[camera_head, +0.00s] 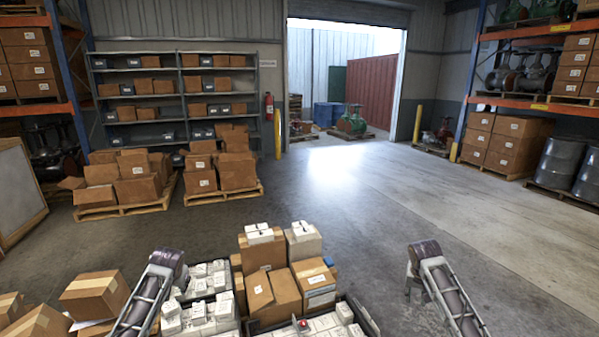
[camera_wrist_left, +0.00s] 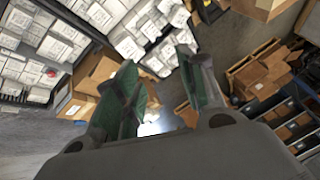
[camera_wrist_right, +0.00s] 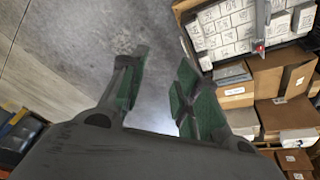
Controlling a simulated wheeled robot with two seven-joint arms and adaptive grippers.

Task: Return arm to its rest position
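My left gripper (camera_wrist_left: 160,88) is open and empty in the left wrist view, with green pads on both fingers. My right gripper (camera_wrist_right: 160,88) is also open and empty in the right wrist view, over bare floor and apart from the boxes beside it. In the head view both my arms come in from the bottom, one on each side of the packed goods. The fingers of both grippers are not clear there.
Between the arms stand brown cartons (camera_head: 284,294) and crates of white boxes (camera_head: 211,318). More cartons (camera_head: 96,294) lie at lower left. Loaded pallets (camera_head: 126,206) and a shelf rack (camera_head: 178,133) stand behind. The floor (camera_head: 345,215) at centre and right is clear.

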